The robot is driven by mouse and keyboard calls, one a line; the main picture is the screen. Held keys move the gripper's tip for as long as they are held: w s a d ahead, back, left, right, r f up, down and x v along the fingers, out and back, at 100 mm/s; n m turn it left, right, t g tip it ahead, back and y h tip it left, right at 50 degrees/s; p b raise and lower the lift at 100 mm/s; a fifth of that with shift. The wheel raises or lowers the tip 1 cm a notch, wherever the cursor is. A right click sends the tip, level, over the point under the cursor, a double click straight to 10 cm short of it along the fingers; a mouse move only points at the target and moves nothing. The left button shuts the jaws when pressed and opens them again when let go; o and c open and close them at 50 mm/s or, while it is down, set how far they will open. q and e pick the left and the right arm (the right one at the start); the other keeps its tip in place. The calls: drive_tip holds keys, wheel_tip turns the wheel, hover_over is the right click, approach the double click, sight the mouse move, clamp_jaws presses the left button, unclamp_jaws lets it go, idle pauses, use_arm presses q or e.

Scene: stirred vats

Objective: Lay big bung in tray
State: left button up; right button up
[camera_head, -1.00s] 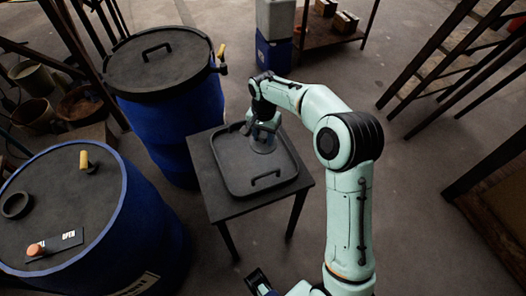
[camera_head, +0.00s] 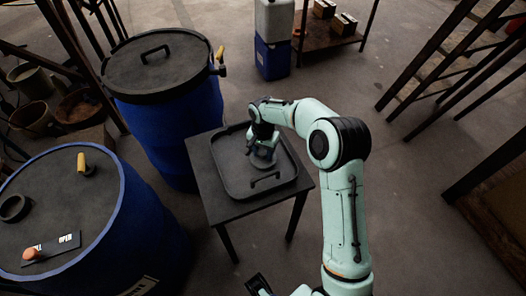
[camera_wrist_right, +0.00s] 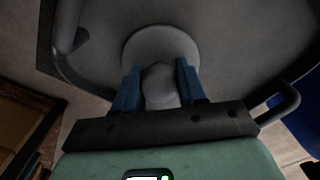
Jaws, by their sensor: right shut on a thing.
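The big bung (camera_wrist_right: 161,42) is a grey round piece with a wide flange and a narrower knob. My right gripper (camera_head: 262,155) is shut on its knob, with a blue finger on each side in the wrist view (camera_wrist_right: 160,88). The bung is over the floor of the dark square tray (camera_head: 222,177), inside its rim. I cannot tell whether it touches the tray floor. In the head view the gripper mostly hides the bung. A dark piece at the bottom edge may be part of my left gripper (camera_head: 258,285); its jaws cannot be made out.
The tray lies on a small dark table (camera_head: 220,212). A lidded blue vat (camera_head: 185,130) stands behind left. A nearer blue vat (camera_head: 150,225) has an OPEN plate (camera_head: 50,248) and a dark ring (camera_head: 14,208) on top.

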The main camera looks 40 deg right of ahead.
drive_tip(key=o, duration=1.1)
drive_tip(key=shift+c, duration=0.2)
drive_tip(key=shift+r, duration=0.1)
wheel_tip(320, 180, up, 12)
drive_tip(key=p, duration=0.1)
drive_tip(key=shift+p, duration=0.3)
